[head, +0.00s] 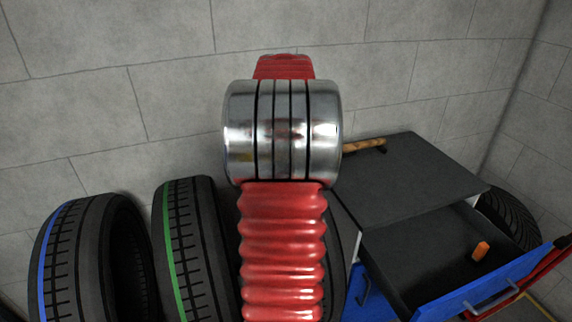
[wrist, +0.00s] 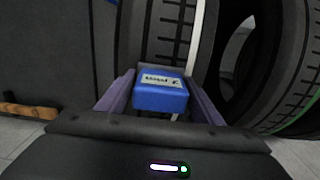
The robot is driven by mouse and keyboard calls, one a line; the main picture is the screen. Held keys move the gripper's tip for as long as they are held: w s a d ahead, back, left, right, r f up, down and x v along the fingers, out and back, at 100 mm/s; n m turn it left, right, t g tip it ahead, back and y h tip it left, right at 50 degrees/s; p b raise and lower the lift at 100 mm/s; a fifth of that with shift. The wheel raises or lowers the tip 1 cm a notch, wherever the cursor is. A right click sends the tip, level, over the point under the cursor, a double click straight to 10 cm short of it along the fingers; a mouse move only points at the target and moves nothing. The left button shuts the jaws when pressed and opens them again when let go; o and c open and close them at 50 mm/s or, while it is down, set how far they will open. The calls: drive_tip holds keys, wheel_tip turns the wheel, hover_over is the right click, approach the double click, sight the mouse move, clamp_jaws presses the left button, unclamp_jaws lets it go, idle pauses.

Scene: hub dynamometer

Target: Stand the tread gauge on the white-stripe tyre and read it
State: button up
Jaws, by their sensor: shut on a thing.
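The tread gauge (wrist: 160,99) is a small blue block with a pale panel bearing dark marks that I cannot read. My gripper (wrist: 160,86) is shut on it, with a purple finger on each side. The white-stripe tyre (wrist: 166,38) stands right behind the gauge in the wrist view, its tread facing me and its white stripe to the right of the gauge. I cannot tell whether the gauge touches the tread. In the head view my red and metal arm hides the gripper, the gauge and most of that tyre.
A green-stripe tyre (head: 187,250) and a blue-stripe tyre (head: 85,260) stand at the left. At the right, a dark cabinet (head: 415,175) has a drawer (head: 425,262) pulled open with an orange object (head: 480,250) inside. A wooden-handled tool (head: 363,145) lies on top.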

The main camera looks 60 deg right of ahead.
idle(0.3)
drive_tip(key=o, duration=1.3)
wheel_tip(320, 180, up, 14)
drive_tip(key=shift+f, duration=0.15)
idle(0.6)
idle(0.4)
